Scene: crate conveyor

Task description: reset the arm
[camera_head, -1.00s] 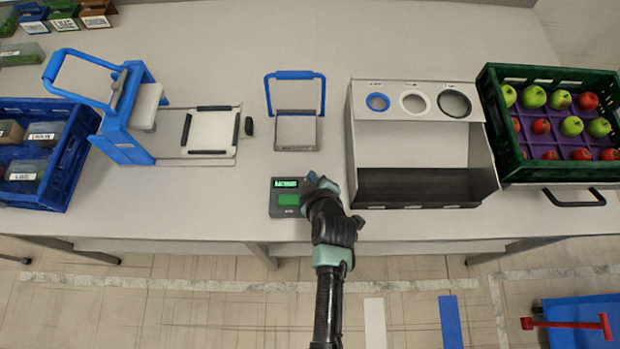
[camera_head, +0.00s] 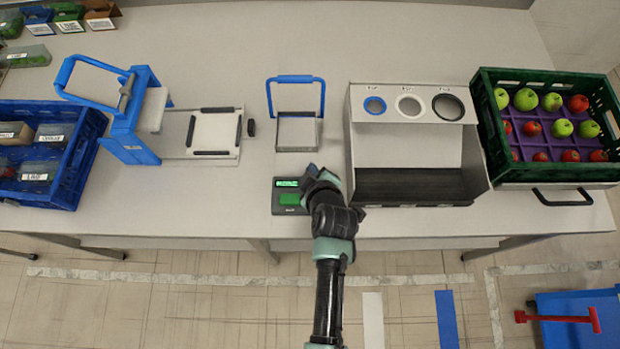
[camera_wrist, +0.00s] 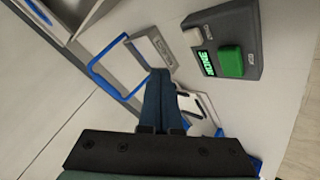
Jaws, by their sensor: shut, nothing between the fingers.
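My gripper (camera_head: 311,172) is over the front middle of the table, beside a small dark box with a green display (camera_head: 290,196). In the wrist view my gripper's fingers (camera_wrist: 160,78) are together with nothing between them. The box also shows in the wrist view (camera_wrist: 228,42), to the right of the fingertips and apart from them. My arm comes up from the bottom of the head view and hides part of the table's front edge.
A blue-handled frame (camera_head: 296,112) stands behind the box. The press with a blue lever (camera_head: 130,115) and a blue crate (camera_head: 70,185) are left. A sorting box with three holes (camera_head: 420,200) and a green crate of apples (camera_head: 545,174) are right.

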